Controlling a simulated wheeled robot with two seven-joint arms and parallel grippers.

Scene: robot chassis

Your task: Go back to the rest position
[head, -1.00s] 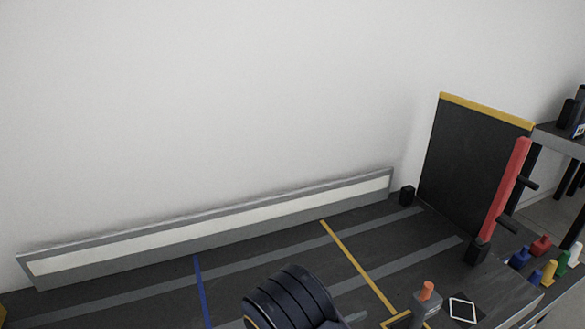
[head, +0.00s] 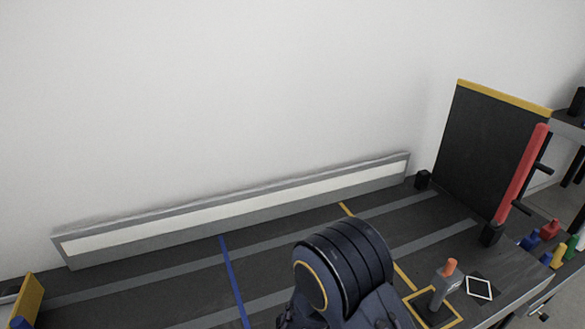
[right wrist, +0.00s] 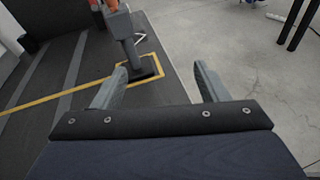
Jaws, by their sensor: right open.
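My right gripper (right wrist: 162,80) shows in the right wrist view with its two fingers wide apart and nothing between them. Past its fingers, a grey device with an orange top (head: 441,284) stands upright inside a yellow square on the dark table; its grey body also shows in the right wrist view (right wrist: 122,25). In the head view, a dark blue ribbed link of my own arm rises at the bottom middle; no gripper shows there. My left gripper is in neither view.
The dark table (head: 150,290) carries grey, blue and yellow lines and is mostly clear. A long pale rail (head: 240,212) runs along the wall. At right are a black panel (head: 485,140), a red post (head: 521,174), a white-framed square (head: 479,288) and several coloured pieces (head: 550,230).

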